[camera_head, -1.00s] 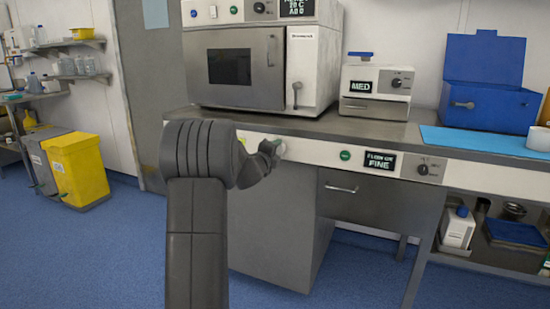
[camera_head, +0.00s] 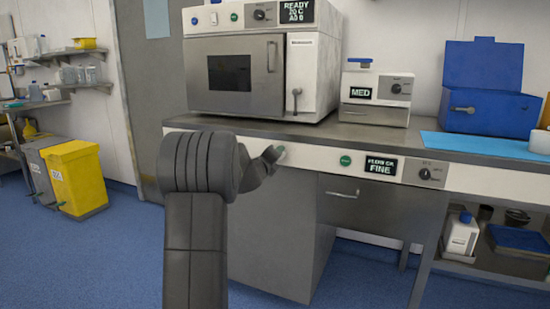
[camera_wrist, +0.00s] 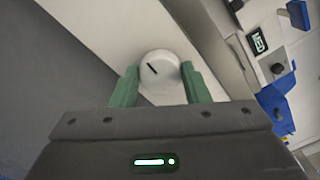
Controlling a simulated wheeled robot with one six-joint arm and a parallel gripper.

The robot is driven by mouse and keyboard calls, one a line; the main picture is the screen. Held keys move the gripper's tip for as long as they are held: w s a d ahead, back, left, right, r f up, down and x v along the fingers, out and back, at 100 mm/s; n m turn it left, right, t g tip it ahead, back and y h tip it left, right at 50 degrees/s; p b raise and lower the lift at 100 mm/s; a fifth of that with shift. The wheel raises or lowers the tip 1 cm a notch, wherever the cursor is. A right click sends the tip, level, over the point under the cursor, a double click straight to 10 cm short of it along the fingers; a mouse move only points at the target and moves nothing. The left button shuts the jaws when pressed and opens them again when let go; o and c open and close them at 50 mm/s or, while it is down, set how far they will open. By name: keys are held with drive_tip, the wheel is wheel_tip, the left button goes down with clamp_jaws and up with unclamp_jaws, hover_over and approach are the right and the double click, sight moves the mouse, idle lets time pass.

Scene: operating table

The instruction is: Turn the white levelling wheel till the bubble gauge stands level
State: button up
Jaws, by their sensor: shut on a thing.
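The white levelling wheel (camera_wrist: 160,74) is a round knob with a short black slanted mark on its face. In the wrist view it sits between the two green fingers of my gripper (camera_wrist: 160,80), which is shut on its sides. In the head view my gripper (camera_head: 272,154) is at the front panel under the worktop, and its fingers and wrist largely cover the wheel. I cannot make out the bubble gauge clearly in either view.
The grey table (camera_head: 350,132) carries a steel oven-like unit (camera_head: 232,75), a small MED device (camera_head: 376,97) and an open blue box (camera_head: 490,105). The front panel also has a green button (camera_head: 345,161), a FINE display (camera_head: 381,167) and a dark dial (camera_head: 425,174). A yellow bin (camera_head: 78,180) stands left.

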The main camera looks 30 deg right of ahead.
drive_tip(key=shift+f, duration=0.1)
drive_tip(key=o, duration=1)
drive_tip(key=v, duration=1.3)
drive_tip(key=shift+s+a+p, duration=0.25)
drive_tip(key=shift+s+p, duration=0.05)
drive_tip(key=shift+p, duration=0.05)
drive_tip(key=shift+d, duration=0.1)
drive_tip(key=x, duration=1.3)
drive_tip(key=shift+w+d+b, duration=0.2)
drive_tip(key=shift+w+b, duration=0.1)
